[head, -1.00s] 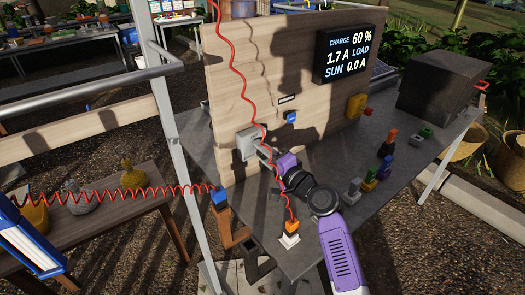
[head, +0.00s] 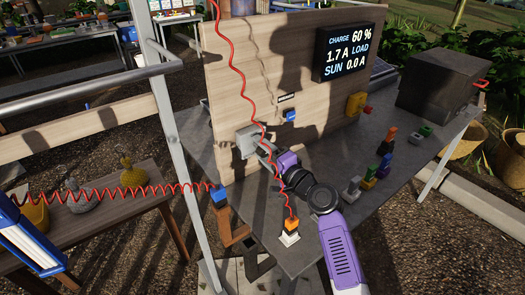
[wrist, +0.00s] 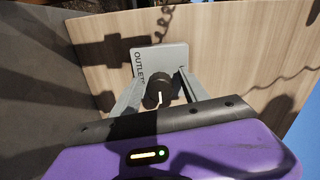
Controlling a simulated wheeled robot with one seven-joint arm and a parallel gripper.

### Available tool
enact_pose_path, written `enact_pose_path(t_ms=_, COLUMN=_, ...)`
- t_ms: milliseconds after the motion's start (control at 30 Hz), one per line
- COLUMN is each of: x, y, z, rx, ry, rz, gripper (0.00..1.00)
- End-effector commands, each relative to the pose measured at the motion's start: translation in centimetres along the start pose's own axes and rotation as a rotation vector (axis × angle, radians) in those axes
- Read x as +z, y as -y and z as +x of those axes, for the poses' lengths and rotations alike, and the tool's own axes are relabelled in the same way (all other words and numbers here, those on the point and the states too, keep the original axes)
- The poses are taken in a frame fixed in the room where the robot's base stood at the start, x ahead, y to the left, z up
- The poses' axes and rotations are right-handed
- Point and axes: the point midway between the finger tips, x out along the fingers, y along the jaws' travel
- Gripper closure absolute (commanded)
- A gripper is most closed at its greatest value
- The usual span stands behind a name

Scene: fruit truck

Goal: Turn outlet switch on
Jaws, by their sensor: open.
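The outlet switch is a grey box (head: 246,140) on the lower left of the wooden panel, partly hidden behind my gripper in the head view. In the wrist view its grey plate (wrist: 172,57) reads "OUTLET", and a round dark knob (wrist: 153,97) with a white pointer mark stands out from it. My gripper (head: 262,149) is open, close in front of the box. In the wrist view the two fingers of my gripper (wrist: 160,75) lie on either side of the knob; I cannot tell whether they touch it.
A red coiled cord (head: 240,80) hangs in front of the panel (head: 300,70), near my gripper. A grey metal post (head: 178,130) stands to the left. Several coloured plugs and blocks (head: 388,140) sit on the grey table (head: 300,235). A display (head: 350,52) is mounted at upper right.

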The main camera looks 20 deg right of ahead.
Motion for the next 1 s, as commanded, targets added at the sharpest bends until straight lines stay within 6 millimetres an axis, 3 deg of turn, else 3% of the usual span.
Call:
enact_pose_path(t_ms=533, x=-0.1, y=-0.2, z=-7.1, rx=0.001, ry=-0.002, rz=0.001, gripper=0.48)
enact_pose_path(t_ms=1000, x=0.0, y=-0.1, z=-7.8, rx=0.001, ry=-0.001, rz=0.001, gripper=0.48)
